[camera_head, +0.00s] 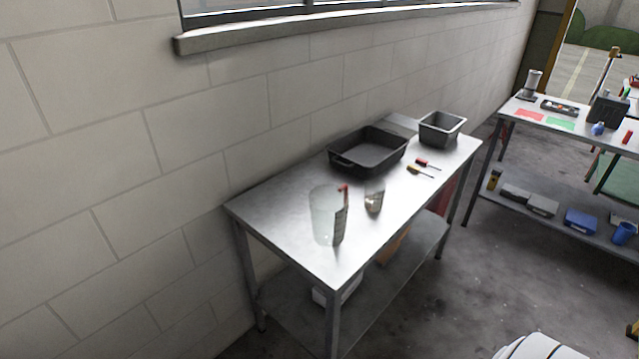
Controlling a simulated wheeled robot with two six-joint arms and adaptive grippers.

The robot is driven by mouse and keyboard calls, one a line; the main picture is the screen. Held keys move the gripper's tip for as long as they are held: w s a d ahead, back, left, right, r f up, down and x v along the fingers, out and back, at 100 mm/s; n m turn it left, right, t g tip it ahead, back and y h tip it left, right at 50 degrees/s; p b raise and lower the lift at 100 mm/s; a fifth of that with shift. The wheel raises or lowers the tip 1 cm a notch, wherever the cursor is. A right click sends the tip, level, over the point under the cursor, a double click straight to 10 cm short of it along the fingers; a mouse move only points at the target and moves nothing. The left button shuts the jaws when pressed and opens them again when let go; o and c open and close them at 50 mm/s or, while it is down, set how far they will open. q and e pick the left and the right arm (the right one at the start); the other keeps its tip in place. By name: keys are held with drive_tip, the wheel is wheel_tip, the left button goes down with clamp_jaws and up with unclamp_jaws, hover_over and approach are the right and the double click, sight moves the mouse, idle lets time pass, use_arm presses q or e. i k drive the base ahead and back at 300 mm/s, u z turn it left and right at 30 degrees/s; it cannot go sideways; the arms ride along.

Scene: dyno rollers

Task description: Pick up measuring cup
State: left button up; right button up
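A large clear, pale measuring cup (324,217) stands upright near the front of the metal table (280,220). Its right side has dark markings and a small red part at the top. A smaller clear cup (374,196) with a brownish patch stands just to its right, apart from it. I cannot tell which of the two the task means. Neither of my grippers shows in this view.
A black tray (367,152) and a grey bin (441,129) stand farther back on the table. Two screwdrivers (421,172) lie at the right edge. A block wall (180,130) runs behind. Open floor (470,260) separates this table from another workbench (560,117).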

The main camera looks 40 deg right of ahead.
sight(374, 196)
drive_tip(key=z, duration=0.2)
drive_tip(key=i, duration=1)
drive_tip(key=z, duration=0.6)
